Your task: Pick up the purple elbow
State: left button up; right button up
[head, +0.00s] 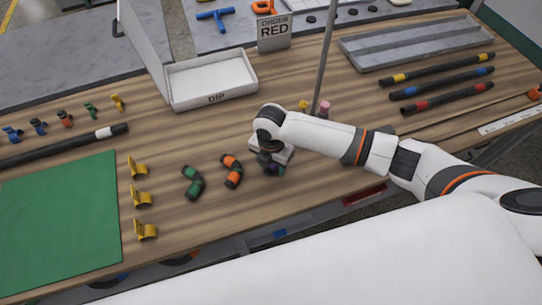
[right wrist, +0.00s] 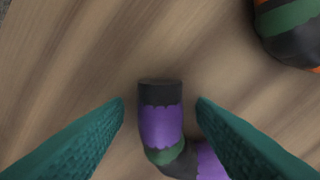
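The purple elbow (right wrist: 161,125) has a black end and a green band at its bend, and lies on the wooden table. In the right wrist view my right gripper (right wrist: 160,101) is open, with one teal finger on each side of the elbow and wood showing in the gaps. Its lower part runs out of the bottom of that view. In the head view my right gripper (head: 271,162) is over the elbow and mostly hides it. My left gripper is not in view.
An orange elbow (head: 231,171) lies just left of the gripper, and a green elbow (head: 193,182) lies further left. Yellow clips (head: 142,198) stand beside a green mat (head: 60,225). A white DIP tray (head: 212,82) and a thin upright pole (head: 324,55) are behind.

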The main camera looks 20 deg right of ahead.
jog(key=c, duration=1)
